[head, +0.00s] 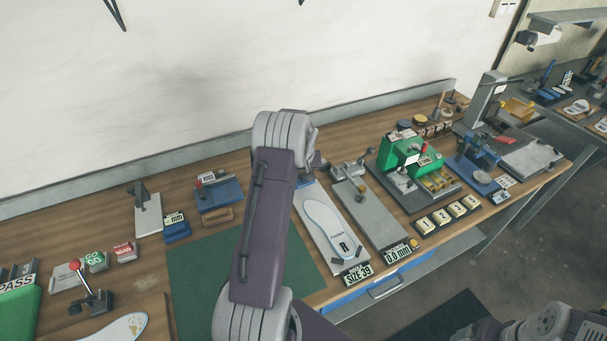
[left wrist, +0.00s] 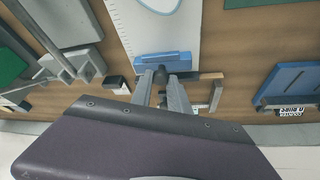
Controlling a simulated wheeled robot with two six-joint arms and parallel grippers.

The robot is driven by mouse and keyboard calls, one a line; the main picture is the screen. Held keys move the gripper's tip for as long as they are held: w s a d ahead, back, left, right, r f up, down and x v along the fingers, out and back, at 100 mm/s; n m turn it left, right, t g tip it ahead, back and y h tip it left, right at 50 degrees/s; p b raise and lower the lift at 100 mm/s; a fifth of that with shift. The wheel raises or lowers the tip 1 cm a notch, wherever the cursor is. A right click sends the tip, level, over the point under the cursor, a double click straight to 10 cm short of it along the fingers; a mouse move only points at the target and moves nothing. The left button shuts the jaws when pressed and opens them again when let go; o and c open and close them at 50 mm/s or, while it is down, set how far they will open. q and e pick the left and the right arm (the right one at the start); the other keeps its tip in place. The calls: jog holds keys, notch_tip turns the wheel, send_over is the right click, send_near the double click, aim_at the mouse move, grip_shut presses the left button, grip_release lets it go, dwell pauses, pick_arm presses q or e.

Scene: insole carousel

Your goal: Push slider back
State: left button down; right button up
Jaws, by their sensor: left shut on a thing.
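A long pale measuring board (head: 309,229) lies on the bench with a white insole (head: 327,220) on it. The board shows at the top of the left wrist view (left wrist: 133,22), where the insole (left wrist: 160,5) is partly cut off. The blue slider (left wrist: 163,58) crosses the board, with a dark round knob (left wrist: 160,72) on its near side. My left gripper (left wrist: 166,84) is shut on this knob. In the head view, my left arm covers most of the slider and the gripper at the board's far end. My right gripper is not in view.
A grey gauge plate (head: 372,215) lies close to the right of the board, then a green press (head: 411,156). Left are a bare green mat (head: 205,270) and a blue fixture (head: 218,193). A display reading SIZE 39 (head: 356,274) stands at the board's front.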

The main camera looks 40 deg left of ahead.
pick_arm(q)
jog(key=shift+w+a+r, duration=0.1)
jog(key=shift+r, duration=0.1)
jog(key=c, duration=1.3)
grip_release()
jog(key=shift+o, duration=0.2)
jog(key=shift+a, duration=0.1)
jog(key=shift+f, duration=0.1)
jog(key=b+v, duration=0.1)
jog(key=v, duration=0.8)
